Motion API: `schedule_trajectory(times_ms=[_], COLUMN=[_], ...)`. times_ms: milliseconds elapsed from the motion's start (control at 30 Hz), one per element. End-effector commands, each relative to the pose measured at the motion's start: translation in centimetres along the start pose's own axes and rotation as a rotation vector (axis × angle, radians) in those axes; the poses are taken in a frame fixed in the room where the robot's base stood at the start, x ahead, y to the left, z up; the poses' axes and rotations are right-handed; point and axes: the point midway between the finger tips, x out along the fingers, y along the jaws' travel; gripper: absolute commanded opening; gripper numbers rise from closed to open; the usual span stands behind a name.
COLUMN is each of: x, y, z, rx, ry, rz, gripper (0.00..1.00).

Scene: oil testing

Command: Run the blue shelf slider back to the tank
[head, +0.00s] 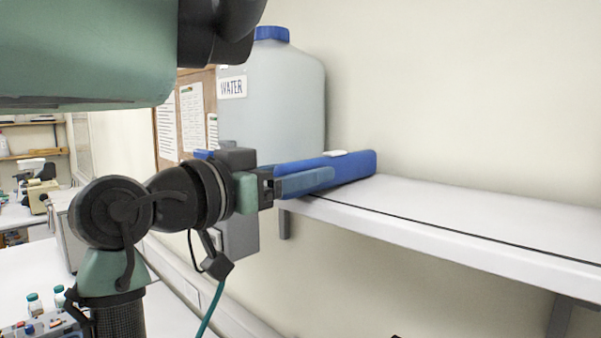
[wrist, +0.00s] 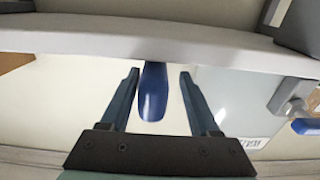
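The blue slider (head: 352,166) lies across the near left end of the white shelf (head: 470,213), with a small white piece on top. The WATER tank (head: 285,100), grey with a blue cap, stands just behind and left of it. I cannot tell whether slider and tank touch. My gripper (head: 328,178) is level with the shelf edge, its blue fingers beside the slider in the head view. In the wrist view my gripper (wrist: 158,78) is open. The slider's blue end (wrist: 153,95) shows between the fingers, with a gap on each side.
The shelf to the right of the slider is bare, with a dark line along it. A grey tap with a blue handle (wrist: 307,127) is at the right in the wrist view. A bench with small bottles (head: 34,303) is at lower left.

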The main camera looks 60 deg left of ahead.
Motion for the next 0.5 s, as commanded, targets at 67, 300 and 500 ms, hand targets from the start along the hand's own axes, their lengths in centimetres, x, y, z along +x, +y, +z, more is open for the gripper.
schedule_trajectory(times_ms=[67,300,500], x=[0.0,-1.2,-5.4], y=[0.1,0.0,-0.1], z=[0.1,0.2,0.2], rx=[0.0,0.0,0.002], ry=[-0.001,-0.001,0.001], rz=[0.001,-0.001,-0.004], gripper=[0.62,0.62,0.62])
